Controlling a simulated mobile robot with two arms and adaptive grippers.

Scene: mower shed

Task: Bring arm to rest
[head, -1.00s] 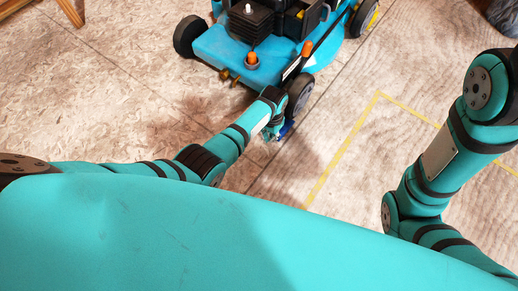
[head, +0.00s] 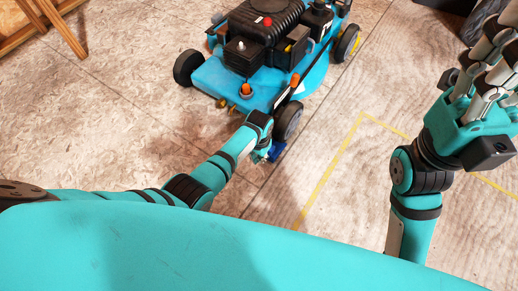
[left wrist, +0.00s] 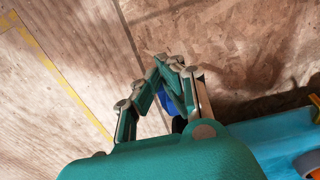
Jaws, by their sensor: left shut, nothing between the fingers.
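My left arm reaches from the left in the head view, down beside the mower's front. My left gripper (head: 262,156) is low beside the mower's wheel. In the left wrist view its fingers (left wrist: 170,62) come together at the tips with nothing between them. A small dark blue thing (head: 277,150) shows by the fingers, partly hidden; I cannot tell what it is. My right arm stands up at the right of the head view. My right gripper (head: 492,65) points upward, partly cut off by the picture edge, so its opening is unclear.
A blue and black lawn mower (head: 235,85) stands at top centre, close to my left gripper. A yellow line (head: 330,172) marks the floor to its right. A wooden frame (head: 62,28) stands at top left. Floor left of the mower is clear.

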